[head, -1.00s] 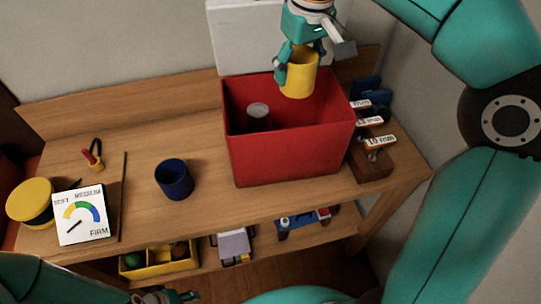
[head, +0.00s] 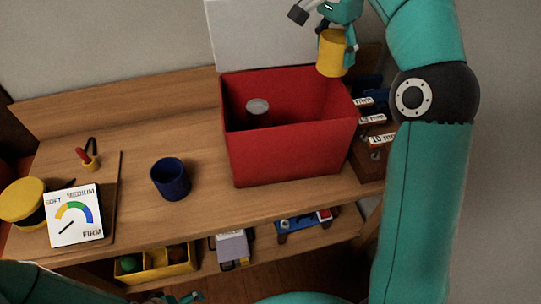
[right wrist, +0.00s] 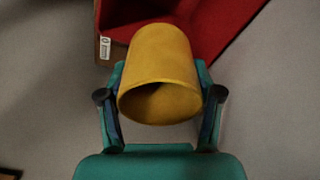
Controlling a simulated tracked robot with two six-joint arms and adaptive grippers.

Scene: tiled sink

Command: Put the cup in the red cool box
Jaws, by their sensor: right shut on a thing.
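A yellow cup (head: 331,54) is held in the air by my right gripper (head: 338,42), near the back right corner of the red cool box (head: 292,150) in the head view. In the right wrist view, both fingers of the gripper (right wrist: 160,82) press the sides of the cup (right wrist: 160,65), and its open end faces the camera. The red box (right wrist: 215,25) shows behind it there. The box is open, with a grey can (head: 258,107) inside. A dark blue cup (head: 171,180) stands on the bench left of the box. My left gripper (head: 176,298) is barely visible at the bottom edge.
A white panel (head: 270,35) stands behind the box. A wooden rack with labels (head: 376,142) is close to the box's right side. A gauge card (head: 74,216) and yellow round thing (head: 22,200) are at left. The lower shelf holds a yellow tray (head: 158,271).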

